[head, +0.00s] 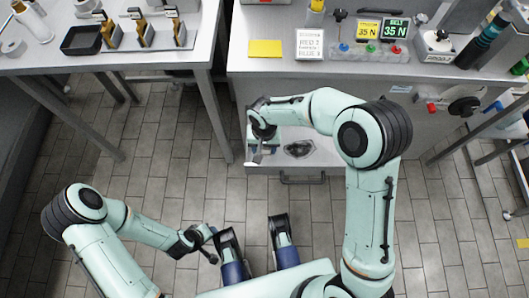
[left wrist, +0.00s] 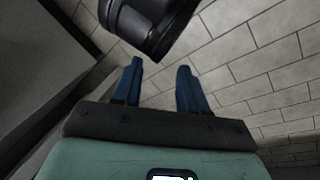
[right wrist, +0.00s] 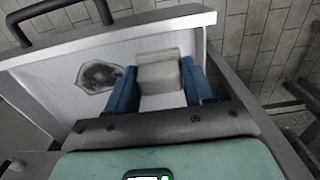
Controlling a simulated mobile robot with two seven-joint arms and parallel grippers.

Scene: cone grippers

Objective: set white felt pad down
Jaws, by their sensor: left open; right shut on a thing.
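The white felt pad (right wrist: 160,75) shows in the right wrist view as a pale, off-white block between the two blue fingers of my right gripper (right wrist: 159,66). The gripper is shut on it. It is over the open drawer (right wrist: 55,62); whether the pad touches the drawer's floor I cannot tell. In the head view my right gripper (head: 257,149) is at the drawer's left side and mostly hides the pad. My left gripper (left wrist: 160,66) is open and empty, low over the tiled floor, away from the drawer.
A dark round thing (right wrist: 98,77) lies in the drawer beside the pad. The drawer's front has a handle (head: 302,178). The counter (head: 280,70) above holds a yellow pad (head: 265,48), a label card (head: 310,44) and several buttons. A second table (head: 130,62) stands left.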

